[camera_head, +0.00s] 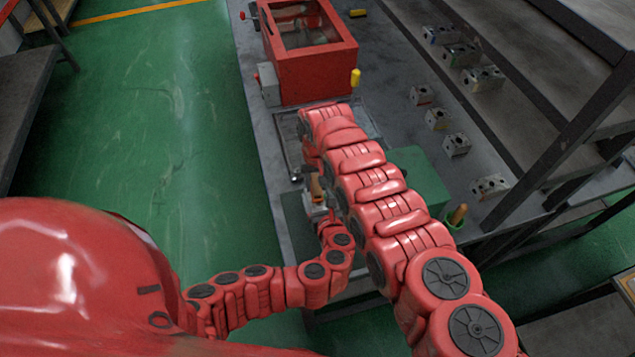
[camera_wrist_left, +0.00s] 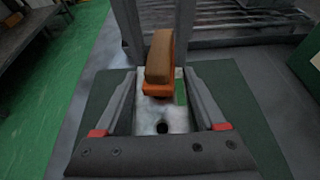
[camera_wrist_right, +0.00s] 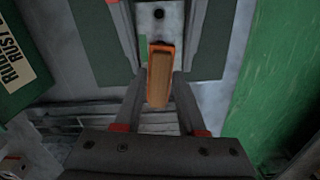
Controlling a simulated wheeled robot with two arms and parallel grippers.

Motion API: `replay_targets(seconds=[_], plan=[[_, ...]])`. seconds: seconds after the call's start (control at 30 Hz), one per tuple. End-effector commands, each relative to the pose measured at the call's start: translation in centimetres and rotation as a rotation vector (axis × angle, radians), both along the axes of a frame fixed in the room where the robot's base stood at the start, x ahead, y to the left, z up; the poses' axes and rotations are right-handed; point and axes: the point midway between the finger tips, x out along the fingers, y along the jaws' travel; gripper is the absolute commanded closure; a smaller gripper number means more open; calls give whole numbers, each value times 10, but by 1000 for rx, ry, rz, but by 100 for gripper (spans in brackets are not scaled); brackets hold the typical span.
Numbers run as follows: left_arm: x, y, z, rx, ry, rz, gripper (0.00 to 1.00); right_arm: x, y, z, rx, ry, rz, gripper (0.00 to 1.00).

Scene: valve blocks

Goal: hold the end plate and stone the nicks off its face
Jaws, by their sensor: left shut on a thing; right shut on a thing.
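The end plate (camera_wrist_left: 148,120) is a pale grey metal piece with a dark round hole. It sits between the fingers of my left gripper (camera_wrist_left: 162,103), which is shut on it; it also shows in the right wrist view (camera_wrist_right: 172,18). The stone is an orange block (camera_wrist_left: 158,90) with a tan wooden grip (camera_wrist_left: 160,55). My right gripper (camera_wrist_right: 160,78) is shut on the stone. The stone lies over the plate's face beside the hole; I cannot tell whether it touches. In the head view the right arm hides part of this, and the stone's tan grip (camera_head: 317,186) shows small.
A dark green mat (camera_wrist_left: 98,95) lies beneath. A red-framed box (camera_head: 312,75) stands at the back of the grey bench. Several metal blocks (camera_head: 457,145) line the bench's right side.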

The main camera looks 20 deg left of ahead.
Motion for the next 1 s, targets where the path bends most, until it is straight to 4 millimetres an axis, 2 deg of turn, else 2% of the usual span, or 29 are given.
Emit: replay_targets(seconds=[0.33, 0.8, 1.0], plan=[[0, 0, -1, -1, 1, 0, 100, -10, 14, -1, 1, 0, 1, 100], [0, 0, 0, -1, 1, 0, 100, 3, -6, -3, 0, 1, 0, 100], [0, 0, 0, 0, 0, 1, 100, 2, -5, -4, -3, 1, 0, 100]])
